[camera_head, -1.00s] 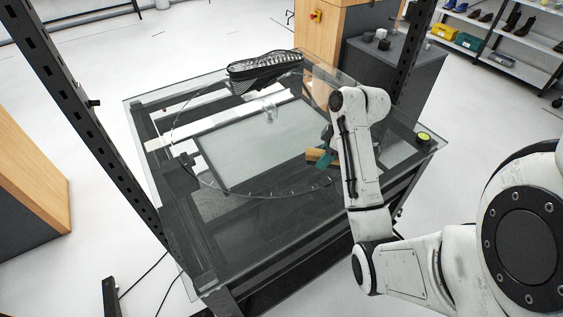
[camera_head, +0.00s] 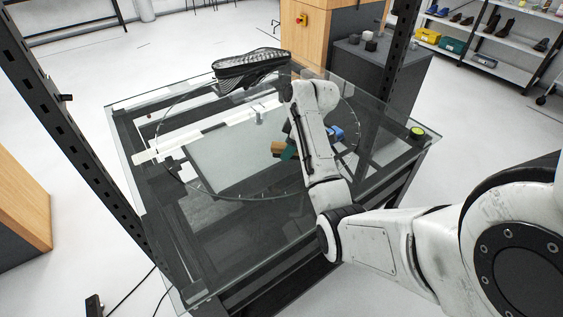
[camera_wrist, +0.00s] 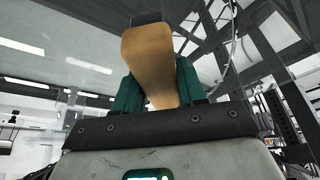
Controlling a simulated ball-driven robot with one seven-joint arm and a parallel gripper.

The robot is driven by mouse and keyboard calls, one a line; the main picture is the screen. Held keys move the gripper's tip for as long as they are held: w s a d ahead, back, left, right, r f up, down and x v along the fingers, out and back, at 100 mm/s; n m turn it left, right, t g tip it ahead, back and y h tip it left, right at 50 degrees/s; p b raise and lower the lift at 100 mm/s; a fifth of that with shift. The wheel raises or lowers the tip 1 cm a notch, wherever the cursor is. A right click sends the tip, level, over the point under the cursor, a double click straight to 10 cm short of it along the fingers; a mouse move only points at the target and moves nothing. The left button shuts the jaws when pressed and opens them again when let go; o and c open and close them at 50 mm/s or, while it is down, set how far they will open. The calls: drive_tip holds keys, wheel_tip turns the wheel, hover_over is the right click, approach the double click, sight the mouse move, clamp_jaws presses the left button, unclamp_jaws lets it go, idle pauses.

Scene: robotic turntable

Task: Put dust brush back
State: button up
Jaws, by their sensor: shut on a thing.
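The dust brush (camera_wrist: 150,58) has a light wooden handle and fills the middle of the wrist view. My gripper (camera_wrist: 155,90) has green fingers on both sides of the handle and is shut on it. In the head view, the brush (camera_head: 278,147) shows as a small wooden piece beside the green fingers of my gripper (camera_head: 290,151), over the glass table. My arm hides much of the gripper there. The brush's bristles cannot be made out. I cannot tell how high the brush is above the glass.
A glass table (camera_head: 200,262) with a round turntable disc stands ahead. A black shoe (camera_head: 250,66) lies at its back edge. A blue object (camera_head: 336,133) is right of my arm. A dark grey cabinet (camera_head: 375,75) stands behind.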

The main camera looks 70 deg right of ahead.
sight(277, 166)
drive_tip(key=w+f, duration=0.2)
drive_tip(key=shift+w+d+f, duration=0.2)
drive_tip(key=shift+d+f, duration=0.15)
drive_tip(key=shift+f, duration=0.05)
drive_tip(key=shift+w+f+p, duration=0.1)
drive_tip(key=shift+f+p, duration=0.35)
drive_tip(key=shift+f, duration=1.25)
drive_tip(key=shift+f, duration=0.2)
drive_tip(key=o, duration=1)
drive_tip(key=shift+r, duration=0.1)
drive_tip(key=v, duration=1.2)
drive_tip(key=shift+d+b, duration=0.1)
drive_tip(key=shift+b, duration=0.25)
